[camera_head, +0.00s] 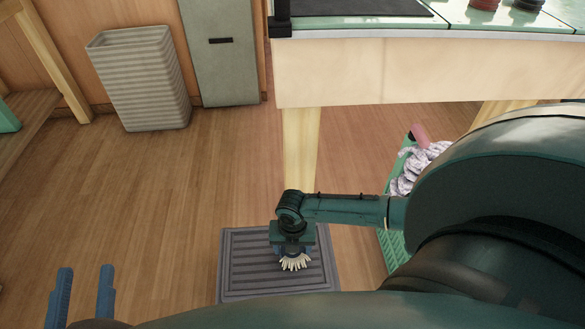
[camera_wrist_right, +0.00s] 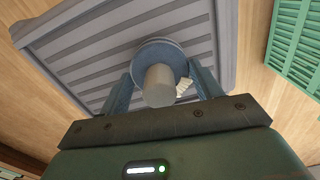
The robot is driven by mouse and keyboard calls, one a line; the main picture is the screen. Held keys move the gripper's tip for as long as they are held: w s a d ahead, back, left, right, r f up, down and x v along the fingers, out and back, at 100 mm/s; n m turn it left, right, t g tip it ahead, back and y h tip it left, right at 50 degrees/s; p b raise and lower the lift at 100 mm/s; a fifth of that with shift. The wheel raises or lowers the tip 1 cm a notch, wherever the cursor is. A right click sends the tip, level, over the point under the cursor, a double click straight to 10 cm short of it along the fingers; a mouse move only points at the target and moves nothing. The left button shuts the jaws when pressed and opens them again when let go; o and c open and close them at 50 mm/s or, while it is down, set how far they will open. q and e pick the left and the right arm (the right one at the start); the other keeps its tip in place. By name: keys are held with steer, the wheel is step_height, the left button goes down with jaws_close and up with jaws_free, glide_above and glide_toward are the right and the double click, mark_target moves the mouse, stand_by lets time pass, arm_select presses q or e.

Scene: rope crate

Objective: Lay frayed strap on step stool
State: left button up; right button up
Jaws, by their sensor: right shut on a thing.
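The grey step stool (camera_head: 242,278) with a ribbed top is on the floor at bottom middle; it fills the top of the right wrist view (camera_wrist_right: 70,50). My right gripper (camera_head: 292,250) is over it, shut on a brush-like thing (camera_head: 295,264). In the right wrist view this thing (camera_wrist_right: 160,85) has a grey cylinder, a blue-grey disc and pale strands, between the two blue fingers. I cannot tell if it is the frayed strap, or if it touches the stool. My left gripper (camera_head: 86,270) is at bottom left, fingers apart and empty.
A green crate (camera_head: 393,250) right of the stool holds a pale patterned coil (camera_head: 412,170) and a pink thing (camera_head: 420,134); my right arm partly hides it. A table (camera_head: 400,70) stands behind. A ribbed bin (camera_head: 143,80) is at back left. The floor at left is clear.

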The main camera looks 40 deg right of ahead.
arm_select(q)
steer(key=shift+s+a+f+b, duration=0.1)
steer(key=shift+f+b, duration=0.25)
steer(key=shift+f, duration=0.2)
arm_select(e)
steer(key=shift+f, duration=0.5)
steer(key=o, duration=1.3)
step_height(320, 180, up, 4)
steer(key=shift+f+p, duration=0.15)
steer(key=shift+p, duration=1)
step_height(320, 180, up, 8)
steer(key=p, duration=0.4)
arm_select(q)
steer(key=shift+a+r+g+y, duration=0.35)
steer(key=shift+a+g+y, duration=0.3)
steer(key=shift+y, duration=0.15)
arm_select(e)
steer(key=shift+r, duration=0.75)
